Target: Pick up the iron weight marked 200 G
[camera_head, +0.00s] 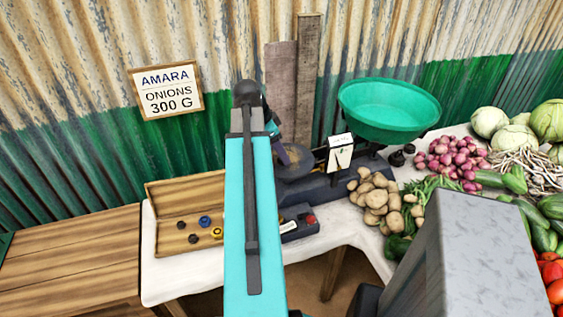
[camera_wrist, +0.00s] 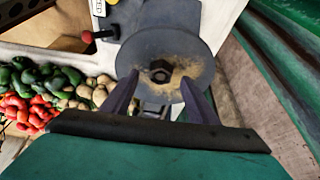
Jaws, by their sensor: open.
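My gripper (camera_wrist: 160,82) is open, its two dark purple fingers pointing at a round dark plate (camera_wrist: 205,55) of the scale. A small dark hexagonal piece (camera_wrist: 160,68) sits at the plate's middle, just beyond the gap between the fingertips. I cannot tell whether it is a weight or a plate fitting, and no marking is readable. In the head view my gripper (camera_head: 283,151) is at the plate (camera_head: 295,165), partly hidden by my teal arm. Two small dark pieces (camera_head: 397,158) (camera_head: 409,148), possibly iron weights, stand right of the scale; no 200 G mark is legible.
The scale's green pan (camera_head: 388,108) stands right of the plate, with a white card (camera_head: 340,155) between them. Potatoes (camera_head: 376,198) and red onions (camera_head: 452,158) crowd the right. A wooden tray (camera_head: 172,205) holds small black, blue and yellow pieces. A sign (camera_head: 166,91) reads AMARA, ONIONS, 300 G.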

